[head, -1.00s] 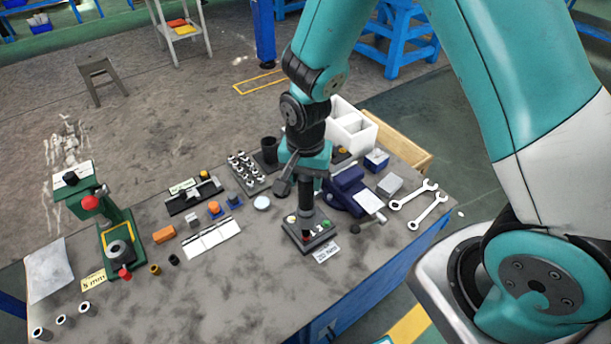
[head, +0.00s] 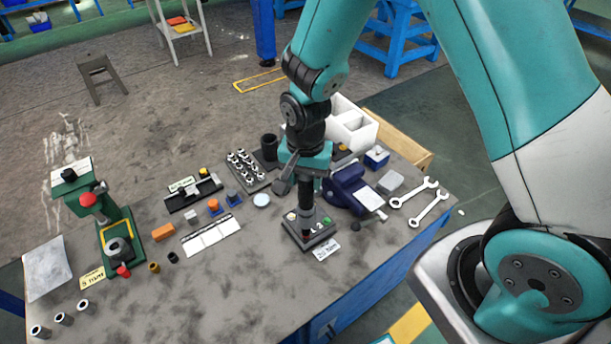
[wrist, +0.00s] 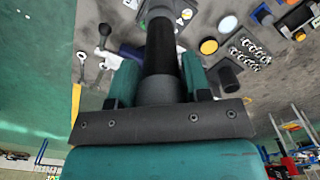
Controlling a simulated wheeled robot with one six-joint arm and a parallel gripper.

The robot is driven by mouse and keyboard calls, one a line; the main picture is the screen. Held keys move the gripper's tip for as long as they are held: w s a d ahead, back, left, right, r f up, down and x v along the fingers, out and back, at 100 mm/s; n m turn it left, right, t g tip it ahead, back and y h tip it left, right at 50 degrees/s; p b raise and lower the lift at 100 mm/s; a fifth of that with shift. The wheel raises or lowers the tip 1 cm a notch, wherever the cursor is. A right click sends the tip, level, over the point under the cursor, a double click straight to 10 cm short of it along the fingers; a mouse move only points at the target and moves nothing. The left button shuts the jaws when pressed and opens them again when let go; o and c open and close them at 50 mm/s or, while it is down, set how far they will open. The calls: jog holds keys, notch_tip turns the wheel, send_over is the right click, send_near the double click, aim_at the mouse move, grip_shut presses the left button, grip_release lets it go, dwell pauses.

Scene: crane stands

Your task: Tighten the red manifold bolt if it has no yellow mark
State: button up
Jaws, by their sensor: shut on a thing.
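My gripper (head: 306,165) is shut on a dark upright cylindrical tool (head: 306,200), which also shows between the fingers of my gripper (wrist: 158,85) in the wrist view, as the black tool (wrist: 161,50). The tool stands over the dark square manifold block (head: 322,237) at the front middle of the bench. Its lower end is at the block's top; I cannot tell if it is seated on a bolt. A small red spot (head: 305,236) shows beside the tool's foot, probably the red bolt. Whether it has a yellow mark is too small to tell. A label (head: 326,250) lies before the block.
A blue vise (head: 347,187) stands close right of the tool, with two wrenches (head: 428,207) beyond. A rack of sockets (head: 246,168) and a black cup (head: 269,147) are behind left. A green press (head: 118,235) stands at left. The bench's front middle (head: 240,285) is clear.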

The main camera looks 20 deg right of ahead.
jog(key=shift+f, duration=0.55)
dwell(3.2)
